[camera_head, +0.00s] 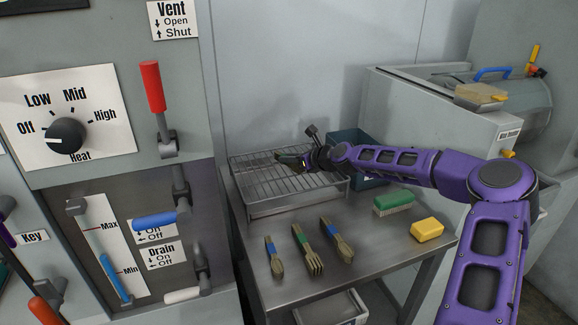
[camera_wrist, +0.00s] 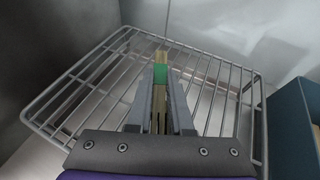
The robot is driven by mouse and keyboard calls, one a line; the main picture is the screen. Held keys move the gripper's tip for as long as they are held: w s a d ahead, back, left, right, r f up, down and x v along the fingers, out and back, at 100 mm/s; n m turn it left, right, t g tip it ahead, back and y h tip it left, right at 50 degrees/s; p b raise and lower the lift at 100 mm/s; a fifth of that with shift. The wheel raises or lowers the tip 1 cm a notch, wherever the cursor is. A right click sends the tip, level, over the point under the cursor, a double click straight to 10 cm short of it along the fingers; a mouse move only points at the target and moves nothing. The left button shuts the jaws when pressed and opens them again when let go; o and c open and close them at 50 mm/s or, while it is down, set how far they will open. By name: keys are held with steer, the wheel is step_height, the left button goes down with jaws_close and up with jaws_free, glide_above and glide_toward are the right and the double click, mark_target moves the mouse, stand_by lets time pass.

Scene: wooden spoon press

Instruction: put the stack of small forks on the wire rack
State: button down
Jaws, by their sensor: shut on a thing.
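The wire rack (camera_head: 262,186) stands at the back left of the metal table. In the wrist view the wire rack (camera_wrist: 225,68) spreads out below my gripper (camera_wrist: 163,85). My gripper (camera_head: 292,160) is over the rack, shut on a narrow wooden stack with a green band (camera_wrist: 161,72), which looks like the stack of small forks. The stack points away from the wrist, and its near part is between the fingers. I cannot tell whether it touches the wires.
On the table (camera_head: 376,256) lie a blue-banded bundle (camera_head: 275,258), a green-banded fork bundle (camera_head: 307,250) and another blue-banded bundle (camera_head: 337,240). A green-topped brush (camera_head: 394,202) and a yellow sponge (camera_head: 427,230) lie to the right. A dark blue bin (camera_head: 352,140) stands right beside the rack.

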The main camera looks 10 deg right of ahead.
steer(key=shift+f, duration=1.05)
steer(key=shift+f, duration=0.15)
steer(key=c, duration=0.8)
jaws_free()
steer(key=shift+r, duration=0.25)
steer(key=p+v, duration=0.1)
steer(key=v, duration=1.1)
steer(key=shift+f, duration=0.15)
